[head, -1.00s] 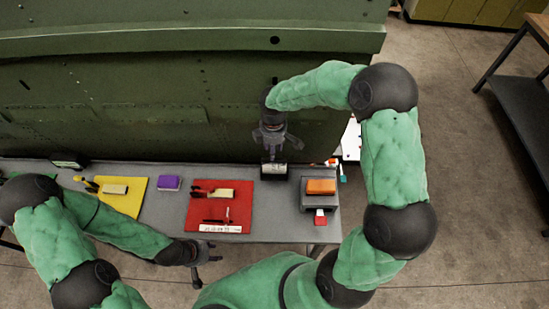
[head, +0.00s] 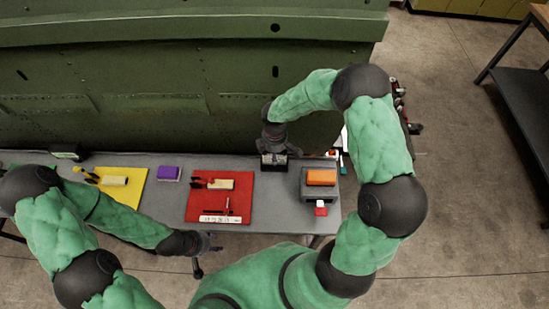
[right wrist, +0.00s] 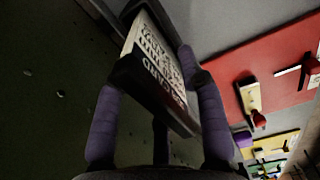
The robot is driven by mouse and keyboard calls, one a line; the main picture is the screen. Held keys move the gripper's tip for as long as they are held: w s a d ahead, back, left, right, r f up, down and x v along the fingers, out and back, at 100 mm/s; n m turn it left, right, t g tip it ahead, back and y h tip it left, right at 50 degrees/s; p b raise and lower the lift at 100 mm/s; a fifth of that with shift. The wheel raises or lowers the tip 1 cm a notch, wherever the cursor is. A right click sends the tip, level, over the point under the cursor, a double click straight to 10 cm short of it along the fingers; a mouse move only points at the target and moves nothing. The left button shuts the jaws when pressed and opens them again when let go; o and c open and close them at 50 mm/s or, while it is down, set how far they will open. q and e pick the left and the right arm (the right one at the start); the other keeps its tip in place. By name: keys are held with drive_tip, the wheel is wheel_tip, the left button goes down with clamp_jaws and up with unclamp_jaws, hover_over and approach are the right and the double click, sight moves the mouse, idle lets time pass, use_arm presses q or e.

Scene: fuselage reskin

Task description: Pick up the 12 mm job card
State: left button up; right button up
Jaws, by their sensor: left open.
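A pale card with dark printed lettering (right wrist: 155,62) stands in a dark holder (right wrist: 155,95) in the right wrist view; I cannot read a size on it clearly. In the head view the holder (head: 273,161) is at the back of the bench, right of the red mat. My right gripper (right wrist: 155,70) reaches down over it, its fingers spread with one on each side of the card and holder. I cannot tell whether they touch. My left gripper (head: 207,256) is open and empty off the bench's front edge.
A red mat (head: 240,190) carries a cream block, small tools and a white strip. A yellow mat (head: 130,191), a purple block (head: 168,173) and an orange block (head: 321,177) on a grey stand are on the bench (head: 165,205). The green fuselage panel (head: 150,110) rises close behind.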

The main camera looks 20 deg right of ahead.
drive_tip(key=shift+f, duration=0.35)
clamp_jaws()
